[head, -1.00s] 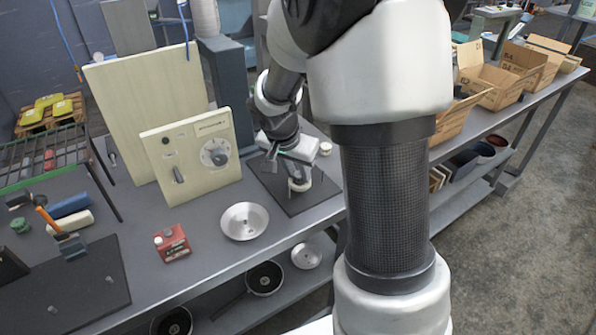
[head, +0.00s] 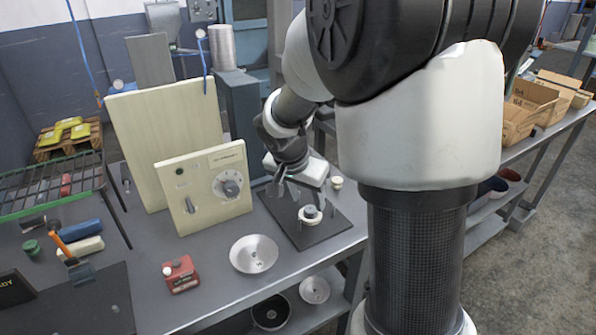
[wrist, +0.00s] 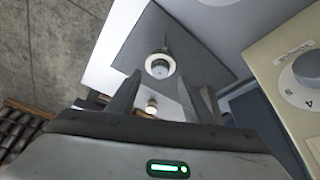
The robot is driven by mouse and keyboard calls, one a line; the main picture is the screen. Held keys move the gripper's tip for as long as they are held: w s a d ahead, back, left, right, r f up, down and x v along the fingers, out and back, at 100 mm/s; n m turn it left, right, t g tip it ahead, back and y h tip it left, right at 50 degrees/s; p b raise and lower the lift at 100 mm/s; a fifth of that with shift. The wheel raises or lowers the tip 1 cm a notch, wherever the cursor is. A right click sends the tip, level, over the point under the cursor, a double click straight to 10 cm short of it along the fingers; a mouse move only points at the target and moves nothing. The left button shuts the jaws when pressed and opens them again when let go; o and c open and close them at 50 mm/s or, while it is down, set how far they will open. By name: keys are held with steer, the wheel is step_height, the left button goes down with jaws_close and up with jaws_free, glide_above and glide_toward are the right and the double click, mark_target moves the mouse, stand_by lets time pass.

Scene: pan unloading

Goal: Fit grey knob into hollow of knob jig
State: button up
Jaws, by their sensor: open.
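The knob jig (head: 313,220) is a pale round ring on a dark mat; it also shows in the wrist view (wrist: 151,68). A grey round piece, which looks like the grey knob (head: 310,211), sits inside the ring; in the wrist view (wrist: 160,67) it appears roughly centred, with the pale rim around it. How deep it sits cannot be told. My gripper (head: 298,194) is above and just behind the jig, apart from it. In the wrist view my gripper (wrist: 166,92) has its fingers spread with nothing held between them.
A small cream piece (head: 336,183) stands at the mat's back right. A cream panel with a dial (head: 205,190) stands left of the dark mat (head: 335,228). A metal dish (head: 254,254) and a red box (head: 180,274) are at the front left. Cardboard boxes (head: 530,105) stand right.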

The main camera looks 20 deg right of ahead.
steer(key=p+v, duration=0.1)
steer(key=v, duration=1.2)
